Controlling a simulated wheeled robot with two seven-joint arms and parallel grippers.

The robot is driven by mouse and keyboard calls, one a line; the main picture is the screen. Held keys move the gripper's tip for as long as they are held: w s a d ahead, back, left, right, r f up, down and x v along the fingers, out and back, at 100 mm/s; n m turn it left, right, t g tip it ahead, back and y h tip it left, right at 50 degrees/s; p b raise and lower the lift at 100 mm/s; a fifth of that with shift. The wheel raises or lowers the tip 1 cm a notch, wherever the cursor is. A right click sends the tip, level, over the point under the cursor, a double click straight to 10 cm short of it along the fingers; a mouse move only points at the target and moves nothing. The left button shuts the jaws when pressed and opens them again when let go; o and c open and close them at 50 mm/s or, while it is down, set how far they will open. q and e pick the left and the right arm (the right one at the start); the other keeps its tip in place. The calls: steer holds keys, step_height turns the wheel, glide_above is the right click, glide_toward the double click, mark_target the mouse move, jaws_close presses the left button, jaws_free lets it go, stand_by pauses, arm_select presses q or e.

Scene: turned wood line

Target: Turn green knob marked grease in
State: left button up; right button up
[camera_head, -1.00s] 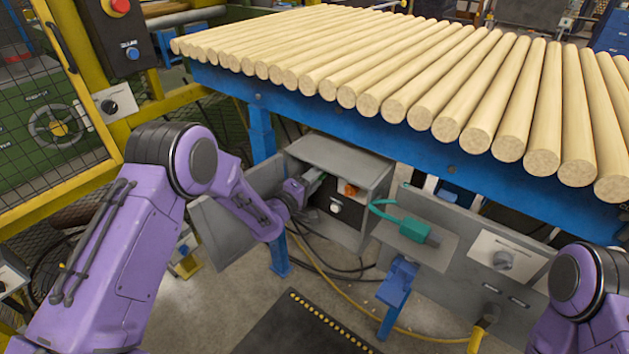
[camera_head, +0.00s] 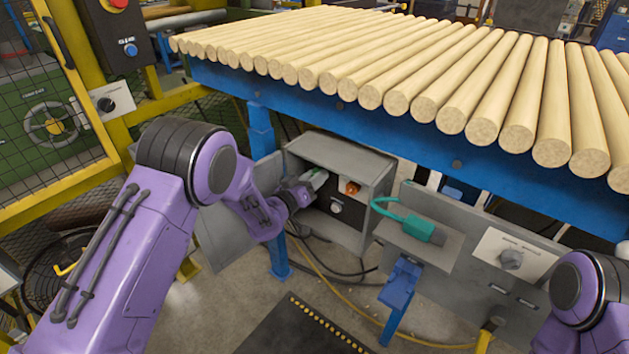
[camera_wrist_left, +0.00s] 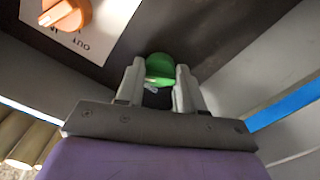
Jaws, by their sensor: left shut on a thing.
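The green knob (camera_wrist_left: 160,66) is on a dark panel and sits between the two fingertips of my left gripper (camera_wrist_left: 161,82) in the left wrist view. The fingers are shut on it. Its marking is hidden from me. In the head view my left gripper (camera_head: 316,180) reaches into the open grey box (camera_head: 375,172) under the blue table, and the green knob is hidden or too small to tell apart there. My right gripper is out of view; only part of that arm shows at the lower right.
An orange knob (camera_wrist_left: 66,14) on a white label is beside the green one; it also shows in the head view (camera_head: 350,187). A white-faced dark knob (camera_head: 336,208) is below. The box's walls are close around the gripper. A teal padlock-like object (camera_head: 418,228) lies on a shelf at right.

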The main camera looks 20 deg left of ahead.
arm_select(q)
steer(key=shift+f+m+b, duration=0.1)
steer(key=shift+m+b, duration=0.35)
steer(key=shift+m, duration=1.15)
steer(key=o, duration=1)
steer(key=shift+o, duration=0.2)
steer(key=shift+s+a, duration=0.1)
steer(key=v, duration=1)
steer(key=shift+s+b, duration=0.2)
steer(key=shift+b, duration=0.1)
